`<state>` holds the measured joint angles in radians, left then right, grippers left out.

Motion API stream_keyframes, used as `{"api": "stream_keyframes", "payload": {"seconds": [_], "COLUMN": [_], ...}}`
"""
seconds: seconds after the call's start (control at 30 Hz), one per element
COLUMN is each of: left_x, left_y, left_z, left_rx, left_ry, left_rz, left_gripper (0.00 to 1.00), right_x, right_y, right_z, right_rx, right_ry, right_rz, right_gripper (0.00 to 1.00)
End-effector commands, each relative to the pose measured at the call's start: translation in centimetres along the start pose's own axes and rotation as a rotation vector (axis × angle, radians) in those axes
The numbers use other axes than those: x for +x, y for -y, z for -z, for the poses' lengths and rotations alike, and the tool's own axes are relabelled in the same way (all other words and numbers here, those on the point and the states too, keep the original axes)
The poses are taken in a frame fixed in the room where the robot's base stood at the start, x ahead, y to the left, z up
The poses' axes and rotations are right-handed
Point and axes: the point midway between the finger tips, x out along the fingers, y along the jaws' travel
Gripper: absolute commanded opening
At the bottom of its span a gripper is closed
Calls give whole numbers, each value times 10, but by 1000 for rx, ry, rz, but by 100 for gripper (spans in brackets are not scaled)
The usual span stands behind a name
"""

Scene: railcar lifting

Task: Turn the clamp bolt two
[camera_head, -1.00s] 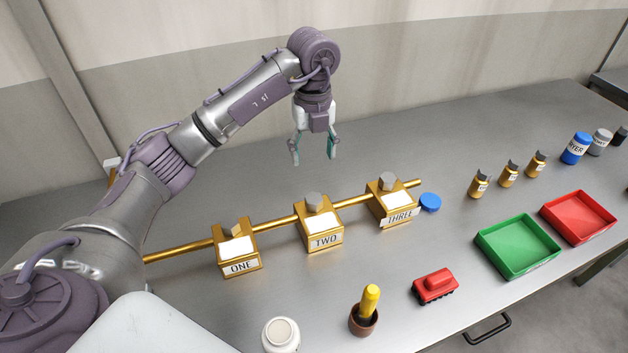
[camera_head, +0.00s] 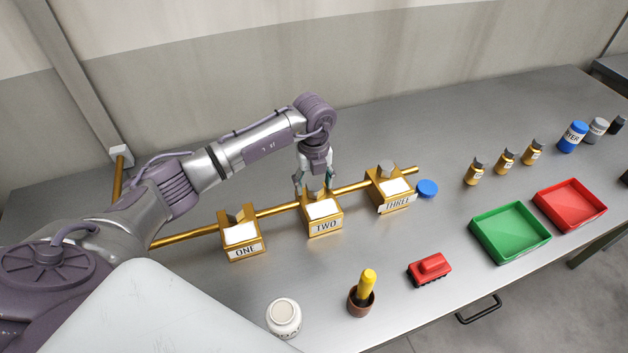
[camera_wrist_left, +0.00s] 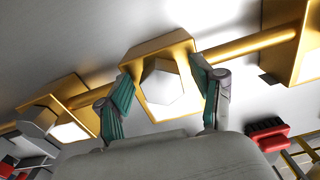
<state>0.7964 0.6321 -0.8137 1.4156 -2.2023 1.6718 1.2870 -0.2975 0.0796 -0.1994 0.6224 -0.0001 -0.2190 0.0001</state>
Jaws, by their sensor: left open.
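The gold clamp labelled TWO (camera_head: 323,226) sits on a gold rod, between clamps ONE (camera_head: 243,251) and THREE (camera_head: 397,203). In the head view, my left gripper (camera_head: 314,188) points down at the top of clamp TWO and largely hides its bolt. In the left wrist view, the grey hexagonal clamp bolt two (camera_wrist_left: 163,88) lies between the two teal fingers of my left gripper (camera_wrist_left: 160,95). The fingers are open, one on each side, with visible gaps to the bolt. My right gripper is not in view.
In front stand a white jar (camera_head: 283,318), a brown pot with a yellow handle (camera_head: 362,296) and a red toy railcar (camera_head: 429,269). A blue disc (camera_head: 427,188) lies beside clamp THREE. Green (camera_head: 547,243) and red (camera_head: 602,203) trays and several small bottles are at the right.

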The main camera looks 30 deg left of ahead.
Motion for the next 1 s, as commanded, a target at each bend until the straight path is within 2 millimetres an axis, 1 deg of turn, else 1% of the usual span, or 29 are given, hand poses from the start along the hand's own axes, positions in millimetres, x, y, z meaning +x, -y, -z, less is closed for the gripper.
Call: {"api": "stream_keyframes", "payload": {"seconds": [0.2,0.23,0.47,0.5,0.57,0.6,0.83,1.0], "left_x": [1,1,0,0,0,0,1,2], "left_y": [0,0,0,0,0,0,0,1], "left_z": [0,0,0,0,0,0,0,0], "left_rx": [0,0,0,0,0,0,23,95], "left_ry": [0,0,0,0,0,0,0,0], "left_rz": [0,0,0,0,0,0,0,0], "left_gripper": [67,63,25,18,8,7,7,7], "right_x": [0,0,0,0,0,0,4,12], "right_y": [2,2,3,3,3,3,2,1], "right_z": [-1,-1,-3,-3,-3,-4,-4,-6], "right_rx": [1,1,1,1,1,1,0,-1], "right_ry": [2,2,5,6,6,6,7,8], "right_rz": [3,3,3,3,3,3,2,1], "right_gripper": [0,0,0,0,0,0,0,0]}}
